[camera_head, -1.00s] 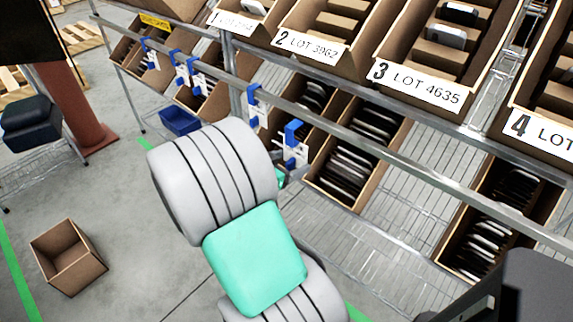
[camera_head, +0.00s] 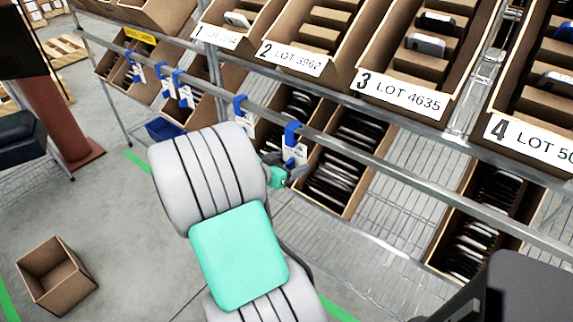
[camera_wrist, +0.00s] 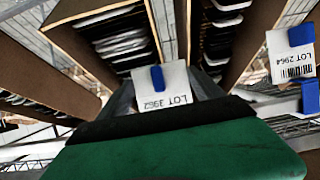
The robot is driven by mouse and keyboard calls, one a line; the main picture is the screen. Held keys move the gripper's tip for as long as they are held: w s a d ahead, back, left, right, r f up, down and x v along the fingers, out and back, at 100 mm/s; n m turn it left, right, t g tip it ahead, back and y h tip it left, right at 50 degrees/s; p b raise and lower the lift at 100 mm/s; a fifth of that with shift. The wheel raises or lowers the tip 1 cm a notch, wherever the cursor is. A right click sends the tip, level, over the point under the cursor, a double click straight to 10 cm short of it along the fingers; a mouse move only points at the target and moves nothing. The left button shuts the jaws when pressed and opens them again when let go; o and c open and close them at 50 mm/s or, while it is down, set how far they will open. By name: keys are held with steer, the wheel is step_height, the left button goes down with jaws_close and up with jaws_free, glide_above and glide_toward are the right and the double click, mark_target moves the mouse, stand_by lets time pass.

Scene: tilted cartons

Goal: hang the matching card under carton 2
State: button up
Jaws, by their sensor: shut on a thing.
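Carton 2 (camera_head: 310,45) sits tilted on the upper shelf, and its label (camera_head: 292,57) reads LOT 3962. My gripper (camera_head: 277,173) is below and in front of it, partly hidden by my arm. It is shut on a white card (camera_head: 293,155) with a blue hook. In the wrist view the card (camera_wrist: 165,90) reads LOT 3962, upside down, between my fingers (camera_wrist: 158,100).
A card (camera_head: 243,120) hangs from the rail to the left, reading LOT 2964 in the wrist view (camera_wrist: 291,55). Other blue-hooked cards (camera_head: 181,90) hang farther left. Carton 3 (camera_head: 412,65) and carton 4 (camera_head: 540,115) stand to the right. Lower boxes (camera_head: 345,150) behind the rail hold dark items.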

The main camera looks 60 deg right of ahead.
steer(key=shift+s+d+p, duration=0.2)
steer(key=shift+d+p, duration=0.05)
steer(key=shift+d, duration=0.85)
steer(key=shift+s+d+p, duration=0.2)
steer(key=shift+d+p, duration=0.05)
steer(key=shift+d, duration=0.85)
steer(key=shift+f+b, duration=0.85)
steer(key=shift+b, duration=0.15)
steer(key=o, duration=1.8)
steer(key=shift+c, duration=0.2)
